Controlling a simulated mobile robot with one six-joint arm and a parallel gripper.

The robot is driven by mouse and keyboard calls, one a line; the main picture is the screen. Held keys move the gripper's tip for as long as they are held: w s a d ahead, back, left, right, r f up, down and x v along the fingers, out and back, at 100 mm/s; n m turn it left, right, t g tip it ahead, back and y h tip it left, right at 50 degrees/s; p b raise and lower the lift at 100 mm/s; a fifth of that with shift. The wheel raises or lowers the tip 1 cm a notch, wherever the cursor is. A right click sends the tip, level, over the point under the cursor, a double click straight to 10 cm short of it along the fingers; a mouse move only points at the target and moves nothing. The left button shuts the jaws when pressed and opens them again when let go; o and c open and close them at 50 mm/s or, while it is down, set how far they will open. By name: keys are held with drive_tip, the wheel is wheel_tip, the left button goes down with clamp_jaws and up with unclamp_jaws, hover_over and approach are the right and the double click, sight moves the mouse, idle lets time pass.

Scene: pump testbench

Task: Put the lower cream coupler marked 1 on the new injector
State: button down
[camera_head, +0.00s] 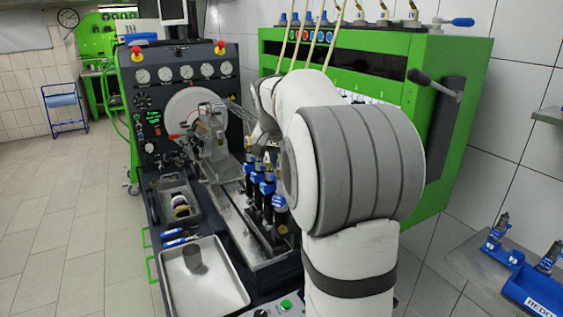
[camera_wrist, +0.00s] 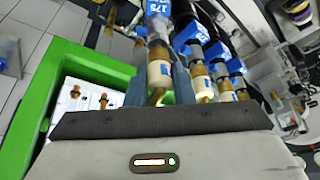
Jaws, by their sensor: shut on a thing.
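My gripper (camera_wrist: 161,88) shows in the wrist view, its two blue-grey fingers shut on a cream coupler (camera_wrist: 159,72). The coupler is in line with an injector (camera_wrist: 158,30) bearing a blue label; whether it is fully seated on it I cannot tell. An amber piece shows at the coupler's near end. No mark 1 is readable on the coupler. More injectors with blue labels and cream couplers (camera_wrist: 203,80) stand in a row to its right. In the head view my arm hides the gripper and the held coupler; several injectors (camera_head: 267,190) show left of the arm.
The green bench housing (camera_head: 455,140) stands behind my arm, with several cream lines rising above it. A metal tray (camera_head: 178,290) and a small bin with rings (camera_head: 170,190) lie left of the injector row. Blue holders with injectors (camera_head: 500,245) stand at the right.

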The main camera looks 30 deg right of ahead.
drive_tip(key=shift+f+b, duration=0.4)
drive_tip(key=shift+f, duration=0.15)
drive_tip(key=c, duration=1.5)
unclamp_jaws()
drive_tip(key=shift+p+v, duration=2.95)
drive_tip(key=shift+v, duration=2.65)
drive_tip(key=shift+f, duration=0.1)
drive_tip(key=s+a+f+n+y+b, duration=0.1)
drive_tip(key=s+a+f+n, duration=0.2)
drive_tip(key=s+a+f, duration=0.2)
drive_tip(key=s+a+f+n+y+b, duration=0.1)
drive_tip(key=s+a+f+n+b, duration=0.1)
drive_tip(key=s+f, duration=0.6)
drive_tip(key=s+a+f+n+y+b, duration=0.1)
drive_tip(key=s+a+f+n, duration=0.3)
drive_tip(key=s, duration=0.7)
drive_tip(key=shift+s+a+f+b, duration=0.1)
drive_tip(key=shift+a+f+b, duration=0.15)
drive_tip(key=shift+a+f, duration=0.6)
drive_tip(key=shift+s+a+f+b, duration=0.1)
drive_tip(key=shift+a+f+b, duration=0.15)
drive_tip(key=shift+a+f, duration=0.55)
